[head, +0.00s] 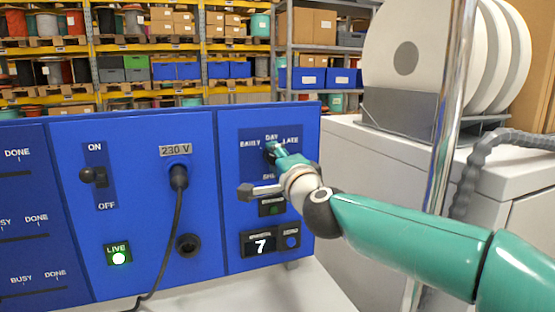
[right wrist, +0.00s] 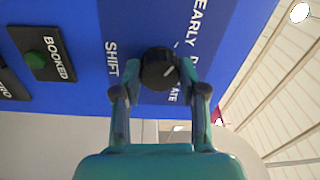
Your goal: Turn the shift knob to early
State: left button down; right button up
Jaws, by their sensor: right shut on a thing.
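The shift knob (right wrist: 160,68) is a round black knob with a small pale mark, on the blue control panel. The right wrist view shows the words SHIFT, EARLY and LATE around it. Its mark faces roughly the middle label's side; I cannot tell the exact angle. My right gripper (right wrist: 160,84) is shut on the knob, one finger at each side. In the head view my right gripper (head: 272,150) covers the knob, below the DAY label and between EARLY and LATE. My left gripper is out of view.
A black on/off switch (head: 93,176), a 230 V plug with a cable (head: 179,178) and a lit LIVE lamp (head: 118,257) are left of the knob. A display (head: 260,244) reading 7 lies below. A metal pole (head: 452,110) stands at right.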

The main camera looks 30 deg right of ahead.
jog(key=shift+w+a+f, duration=0.1)
jog(key=shift+a+f, duration=0.05)
jog(key=shift+f, duration=0.2)
jog(key=o, duration=1.1)
jog(key=shift+r, duration=0.1)
jog(key=shift+o, duration=0.2)
jog(key=shift+r, duration=0.1)
jog(key=v, duration=1.2)
